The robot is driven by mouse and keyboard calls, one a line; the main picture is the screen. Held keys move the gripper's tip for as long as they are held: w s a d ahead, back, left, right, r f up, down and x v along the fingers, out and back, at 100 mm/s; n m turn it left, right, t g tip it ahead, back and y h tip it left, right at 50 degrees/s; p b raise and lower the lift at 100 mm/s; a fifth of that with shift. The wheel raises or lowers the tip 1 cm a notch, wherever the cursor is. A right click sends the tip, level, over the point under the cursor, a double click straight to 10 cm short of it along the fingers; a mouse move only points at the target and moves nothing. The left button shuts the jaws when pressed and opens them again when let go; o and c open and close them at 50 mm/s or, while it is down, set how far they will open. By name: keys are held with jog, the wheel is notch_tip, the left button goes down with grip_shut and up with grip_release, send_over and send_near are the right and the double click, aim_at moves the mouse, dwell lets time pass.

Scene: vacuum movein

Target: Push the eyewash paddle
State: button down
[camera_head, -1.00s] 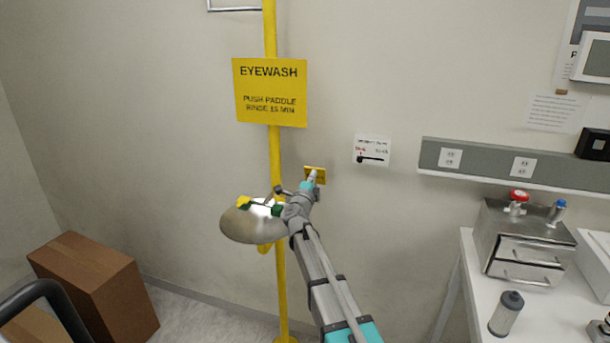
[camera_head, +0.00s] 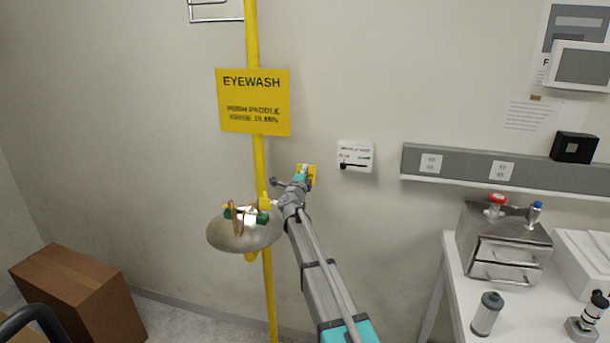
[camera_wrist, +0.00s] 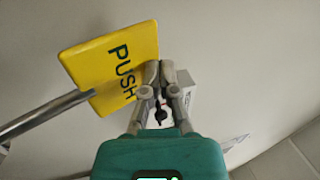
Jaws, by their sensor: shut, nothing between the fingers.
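The yellow eyewash paddle (camera_head: 312,171) is on the right side of the eyewash, partly hidden by my gripper (camera_head: 304,172) in the head view. In the wrist view the paddle (camera_wrist: 112,62) is a tilted yellow plate reading PUSH, on a metal rod from the left. My gripper (camera_wrist: 163,68) is shut and empty, its fingertips at the paddle's right edge; I cannot tell whether they touch. The metal eyewash bowl (camera_head: 243,238) sits left of my arm, with green nozzles and thin arcs above it that look like water streams.
A yellow pipe (camera_head: 260,170) carries the EYEWASH sign (camera_head: 253,101). A white wall box (camera_head: 355,156) is right of the paddle. A white table (camera_head: 455,275) with a metal drawer unit (camera_head: 502,248) stands at right. A cardboard box (camera_head: 77,295) is at lower left.

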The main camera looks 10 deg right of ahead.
jog(key=shift+w+d+f, duration=0.2)
jog(key=shift+w+d, duration=0.05)
jog(key=shift+w, duration=0.25)
jog(key=shift+w+d+f, duration=0.15)
jog(key=shift+w+d, duration=0.1)
jog(key=shift+w, duration=0.25)
jog(key=shift+r, duration=0.15)
jog(key=s+a+r+p, duration=0.5)
jog(key=s+r+p, duration=0.1)
jog(key=s, duration=0.5)
jog(key=shift+r+p, duration=0.3)
jog(key=shift+r, duration=0.1)
jog(key=shift+s+a+n+y, duration=0.1)
jog(key=shift+n+y, duration=0.2)
